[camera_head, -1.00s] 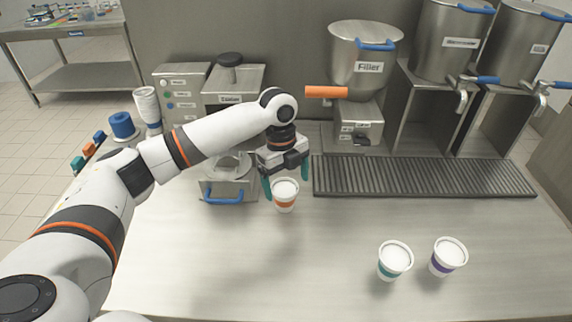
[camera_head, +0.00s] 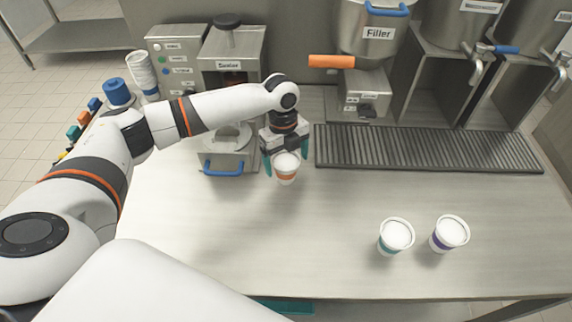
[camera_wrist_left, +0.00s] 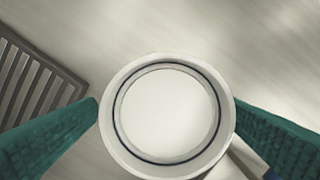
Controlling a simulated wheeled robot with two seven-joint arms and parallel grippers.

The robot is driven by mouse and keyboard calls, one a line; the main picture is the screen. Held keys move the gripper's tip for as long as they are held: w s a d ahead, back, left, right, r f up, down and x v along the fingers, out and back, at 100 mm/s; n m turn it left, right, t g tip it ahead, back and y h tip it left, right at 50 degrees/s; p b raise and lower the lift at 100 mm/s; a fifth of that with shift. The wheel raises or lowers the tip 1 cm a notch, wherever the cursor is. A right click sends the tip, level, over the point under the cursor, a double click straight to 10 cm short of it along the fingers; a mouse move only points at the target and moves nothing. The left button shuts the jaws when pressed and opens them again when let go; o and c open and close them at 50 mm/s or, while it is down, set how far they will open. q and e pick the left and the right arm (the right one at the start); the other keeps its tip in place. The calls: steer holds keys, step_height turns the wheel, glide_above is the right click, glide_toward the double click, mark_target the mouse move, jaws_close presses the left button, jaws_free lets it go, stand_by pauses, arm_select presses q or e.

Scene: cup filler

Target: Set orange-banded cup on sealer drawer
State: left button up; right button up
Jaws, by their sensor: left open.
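The orange-banded cup (camera_head: 286,176) stands upright on the counter, to the right of the sealer drawer. In the left wrist view its round rim and white inside (camera_wrist_left: 168,112) fill the middle. My left gripper (camera_head: 286,165) is open, with one teal finger on each side of the cup. Both fingers (camera_wrist_left: 167,112) lie close to the rim; I cannot tell whether they touch it. The sealer drawer (camera_head: 208,158), with a blue handle, stands out in front of the sealer (camera_head: 248,49). My arm hides part of the sealer. My right gripper cannot be made out.
A teal-banded cup (camera_head: 396,236) and a purple-banded cup (camera_head: 449,233) stand at the front right. A ribbed drip grate (camera_head: 425,147) lies behind, below the filler (camera_head: 377,64). The counter's front middle is clear. A stack of cups (camera_head: 142,73) stands at left.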

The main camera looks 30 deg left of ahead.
arm_select(q)
steer(key=shift+s+d+f, duration=0.1)
steer(key=shift+s+f, duration=0.1)
steer(key=shift+f, duration=0.45)
steer(key=shift+s+f, duration=0.15)
steer(key=shift+f, duration=1)
steer(key=c, duration=1.2)
